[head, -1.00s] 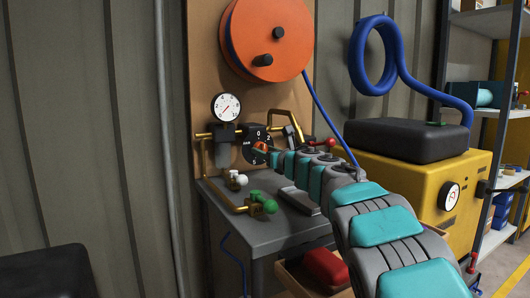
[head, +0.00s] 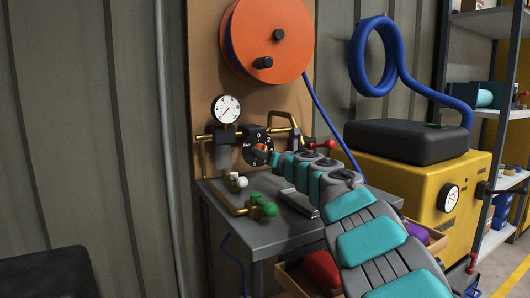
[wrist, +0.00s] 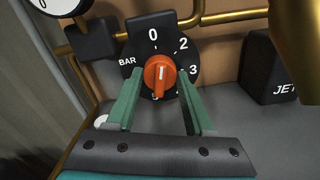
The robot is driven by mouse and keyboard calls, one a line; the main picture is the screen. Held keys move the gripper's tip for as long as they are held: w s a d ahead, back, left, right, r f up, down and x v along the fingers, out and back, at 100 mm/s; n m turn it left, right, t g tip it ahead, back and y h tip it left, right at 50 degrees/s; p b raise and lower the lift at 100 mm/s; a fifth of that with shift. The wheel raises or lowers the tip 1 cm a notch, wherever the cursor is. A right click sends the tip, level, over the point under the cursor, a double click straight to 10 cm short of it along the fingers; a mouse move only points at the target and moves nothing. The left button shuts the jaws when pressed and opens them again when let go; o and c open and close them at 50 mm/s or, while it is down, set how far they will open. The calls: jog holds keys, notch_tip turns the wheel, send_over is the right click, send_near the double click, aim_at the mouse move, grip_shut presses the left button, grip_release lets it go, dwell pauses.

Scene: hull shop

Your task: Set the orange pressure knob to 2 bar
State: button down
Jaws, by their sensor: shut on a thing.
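The orange pressure knob (wrist: 159,76) sits on a black dial plate (wrist: 190,48) with white marks, including BAR, 0, 2 and 3. A white line on the knob runs nearly upright, its upper end towards the 0 side; which end is the pointer is hard to tell. My gripper (wrist: 161,73) has one green finger on each side of the knob and is shut on it. In the head view the knob (head: 262,148) is small and partly covered by my gripper (head: 268,152). The lower dial marks are partly hidden by the knob.
A round white gauge (head: 226,109) stands left of the dial on brass piping. A white ball valve (head: 241,182) and a green one (head: 266,207) lie below, over the grey bench (head: 262,237). A yellow machine (head: 420,185) stands to the right; an orange hose reel (head: 264,40) hangs above.

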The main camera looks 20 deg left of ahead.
jog(key=shift+m+p, duration=1.75)
jog(key=shift+m, duration=1.55)
jog(key=shift+c, duration=1.4)
grip_release()
jog(key=b+v, duration=0.2)
jog(key=v, duration=0.5)
jog(key=shift+s+d, duration=0.2)
jog(key=shift+d, duration=0.1)
